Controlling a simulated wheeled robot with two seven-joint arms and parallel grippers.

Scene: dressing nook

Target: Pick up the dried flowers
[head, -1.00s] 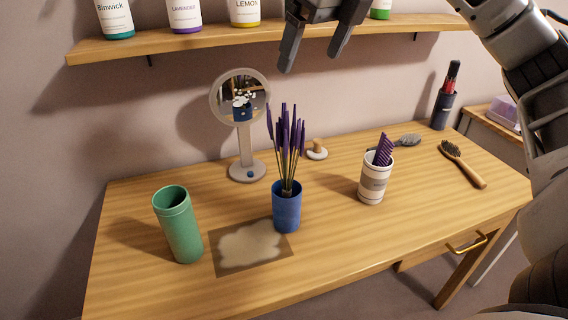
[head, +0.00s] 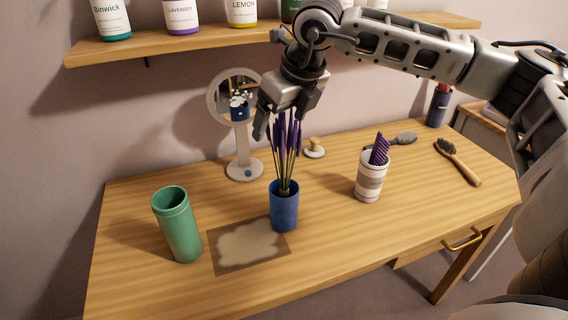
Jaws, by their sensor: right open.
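The dried flowers (head: 287,150) are a bunch of purple spikes on thin stems. They stand upright in a blue cup (head: 284,208) on the wooden table. My right gripper (head: 279,132) is open and points down at the top of the flowers, with its fingers about the purple tips. It hides part of the upper spikes, and I cannot tell whether it touches them. My left gripper does not show.
A green tumbler (head: 177,225) and a patterned mat (head: 248,246) are left of the blue cup. A round mirror (head: 243,166) stands behind. A white cup with a purple comb (head: 369,178) and brushes (head: 459,163) are right. A shelf with bottles (head: 181,14) hangs above.

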